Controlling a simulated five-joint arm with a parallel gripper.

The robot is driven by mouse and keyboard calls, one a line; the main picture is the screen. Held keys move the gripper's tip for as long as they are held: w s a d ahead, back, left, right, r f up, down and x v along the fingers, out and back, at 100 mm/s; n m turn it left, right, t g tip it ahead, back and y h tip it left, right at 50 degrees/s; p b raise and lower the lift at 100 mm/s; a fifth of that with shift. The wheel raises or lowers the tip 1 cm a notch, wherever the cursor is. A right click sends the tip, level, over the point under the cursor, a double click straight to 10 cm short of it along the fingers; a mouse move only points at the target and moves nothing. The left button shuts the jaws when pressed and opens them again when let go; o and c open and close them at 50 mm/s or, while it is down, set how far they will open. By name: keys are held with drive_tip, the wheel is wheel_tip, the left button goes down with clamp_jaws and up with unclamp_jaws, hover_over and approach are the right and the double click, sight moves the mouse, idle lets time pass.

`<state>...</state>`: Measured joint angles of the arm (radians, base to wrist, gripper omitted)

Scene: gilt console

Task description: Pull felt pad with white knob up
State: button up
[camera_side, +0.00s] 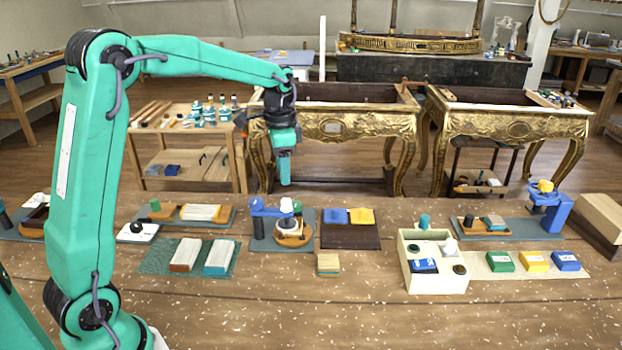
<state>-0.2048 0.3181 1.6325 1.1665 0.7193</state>
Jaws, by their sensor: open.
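My gripper (285,182) hangs pointing down, empty, in the air above and behind the middle stand; its fingers show small and edge-on. A round white knob (287,206) shows on a wooden holder (291,233) at the blue-armed stand. A whitish upright piece (450,247) stands in the back right of a cream compartment box (409,280). Which of these belongs to the felt pad, I cannot tell at this size. My gripper is apart from both.
A blue arm (263,208) stands beside the wooden holder. A dark tray (350,240) holds blue and yellow pads. A small yellowish block (328,264) lies in front. Green, yellow and blue boxes lie on a pale mat (500,273). The front of the table is clear.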

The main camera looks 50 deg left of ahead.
sight(286, 200)
drive_tip(key=shift+w+a+f, duration=0.35)
drive_tip(key=shift+w+f, duration=0.15)
drive_tip(key=shift+f, duration=0.1)
drive_tip(key=shift+f, duration=3.9)
clamp_jaws()
